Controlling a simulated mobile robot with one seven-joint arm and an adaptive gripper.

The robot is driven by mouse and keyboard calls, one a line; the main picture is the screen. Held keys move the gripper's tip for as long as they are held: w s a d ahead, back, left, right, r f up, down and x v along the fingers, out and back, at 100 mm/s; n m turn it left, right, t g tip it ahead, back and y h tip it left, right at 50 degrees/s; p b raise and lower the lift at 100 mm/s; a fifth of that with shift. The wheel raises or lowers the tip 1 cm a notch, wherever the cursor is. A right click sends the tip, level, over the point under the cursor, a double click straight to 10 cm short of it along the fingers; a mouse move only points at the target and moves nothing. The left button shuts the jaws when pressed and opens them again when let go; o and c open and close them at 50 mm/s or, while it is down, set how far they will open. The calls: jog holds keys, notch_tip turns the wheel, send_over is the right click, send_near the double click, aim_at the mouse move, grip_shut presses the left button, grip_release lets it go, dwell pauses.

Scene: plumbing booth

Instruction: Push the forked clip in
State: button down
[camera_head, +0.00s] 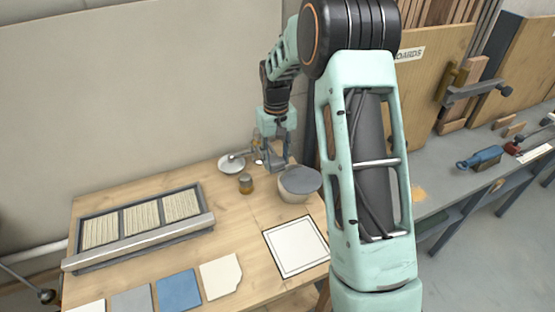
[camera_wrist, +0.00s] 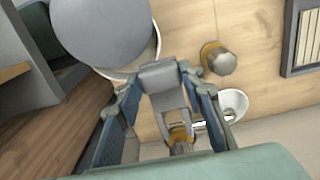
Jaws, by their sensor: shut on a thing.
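My gripper (camera_wrist: 162,82) is shut on a grey forked clip (camera_wrist: 163,76), whose broad end sits between the fingertips. Its two prongs point toward a brass-and-grey fitting (camera_wrist: 180,138) in the wrist view. The prongs look close to the fitting or around it; I cannot tell how far in they are. My gripper (camera_head: 277,163) also shows in the head view, low over the back right of the wooden table (camera_head: 215,254). The clip and the fitting are too small to make out there.
A grey-topped bowl (camera_head: 299,182) stands close right of my gripper. A small brass pot (camera_head: 246,184) and a white dish (camera_head: 230,164) are to its left. A slatted rack (camera_head: 140,222), several tiles (camera_head: 178,291) and a bordered white square (camera_head: 296,246) lie on the table.

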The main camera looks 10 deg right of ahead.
aim_at(271, 157)
jog(key=shift+w+a+p, duration=0.25)
jog(key=shift+w, duration=0.9)
jog(key=shift+w+a+p, duration=0.2)
jog(key=shift+w+p, duration=0.05)
jog(key=shift+w, duration=0.85)
jog(key=c, duration=1.3)
grip_release()
jog(key=shift+o, duration=0.2)
notch_tip(271, 157, up, 12)
jog(key=shift+d+r, duration=0.1)
